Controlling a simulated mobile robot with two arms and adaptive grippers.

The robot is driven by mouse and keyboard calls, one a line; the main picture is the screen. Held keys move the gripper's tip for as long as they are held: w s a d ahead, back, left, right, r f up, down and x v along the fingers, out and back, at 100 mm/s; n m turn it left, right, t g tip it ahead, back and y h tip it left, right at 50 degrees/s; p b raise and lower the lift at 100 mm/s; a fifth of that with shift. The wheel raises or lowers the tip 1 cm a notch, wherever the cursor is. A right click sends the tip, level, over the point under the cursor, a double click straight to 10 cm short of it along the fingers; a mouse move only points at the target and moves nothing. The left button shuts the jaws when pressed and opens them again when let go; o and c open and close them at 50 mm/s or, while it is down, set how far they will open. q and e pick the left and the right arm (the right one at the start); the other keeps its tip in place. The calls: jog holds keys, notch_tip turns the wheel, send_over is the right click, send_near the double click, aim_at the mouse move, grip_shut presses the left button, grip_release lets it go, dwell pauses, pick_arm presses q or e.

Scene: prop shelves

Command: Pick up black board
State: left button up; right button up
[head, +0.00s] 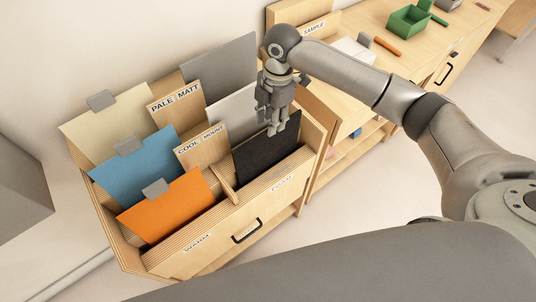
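The black board (267,157) stands tilted in the front right compartment of a wooden bin (222,237), by the label "FOAM". My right gripper (276,130) points down at the board's top edge, with its fingertips overlapping that edge in the head view. The fingertips look close together, but I cannot tell whether they are shut on the board or just in front of or above it. The board's lower part is hidden by the bin's front wall. My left gripper is not in view.
Orange (168,206), blue (137,165) and cream (108,133) boards stand in the left compartments. Grey boards (220,68) stand behind the black one. Wooden dividers (176,98) separate rows. A counter at the right holds a green tray (408,21).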

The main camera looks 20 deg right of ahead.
jog(key=shift+w+a+f, duration=0.1)
jog(key=shift+f, duration=0.6)
notch_tip(320, 180, down, 4)
jog(key=shift+w+a+f+p, duration=0.15)
jog(key=shift+f+p, duration=0.1)
jog(key=shift+p, duration=0.8)
jog(key=shift+f, duration=0.25)
jog(key=shift+c, duration=0.4)
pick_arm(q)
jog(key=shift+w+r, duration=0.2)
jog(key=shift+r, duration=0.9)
pick_arm(e)
grip_shut()
